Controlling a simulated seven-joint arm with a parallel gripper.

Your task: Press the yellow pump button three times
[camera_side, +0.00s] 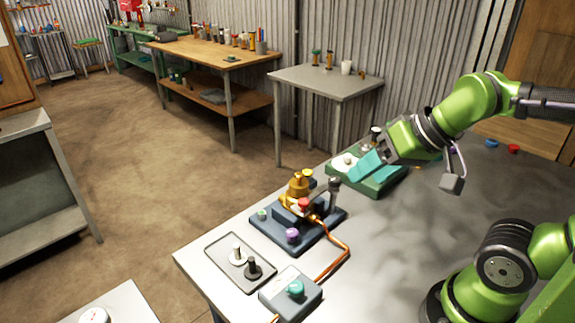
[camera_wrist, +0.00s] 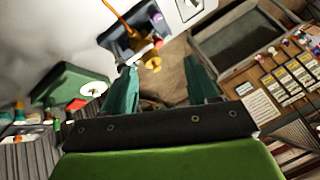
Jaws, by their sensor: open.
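The yellow pump button (camera_side: 307,173) sits on top of a brass-coloured pump body (camera_side: 297,186), which stands on a dark blue base (camera_side: 268,234) on the grey table. The yellow top also shows in the wrist view (camera_wrist: 152,63), upper middle, just beyond the gap between my fingers. My gripper (camera_side: 362,166) has teal fingers and is tilted down over the green tray, to the right of the pump and apart from it. In the wrist view the fingers (camera_wrist: 161,82) are spread with nothing between them.
The base also bears a red knob (camera_side: 303,204), a purple knob (camera_side: 292,236) and a dark upright post (camera_side: 334,190). A green tray (camera_side: 385,188) lies under my gripper. A teal-button box (camera_side: 291,300) and a tray with two pegs (camera_side: 222,249) stand in front.

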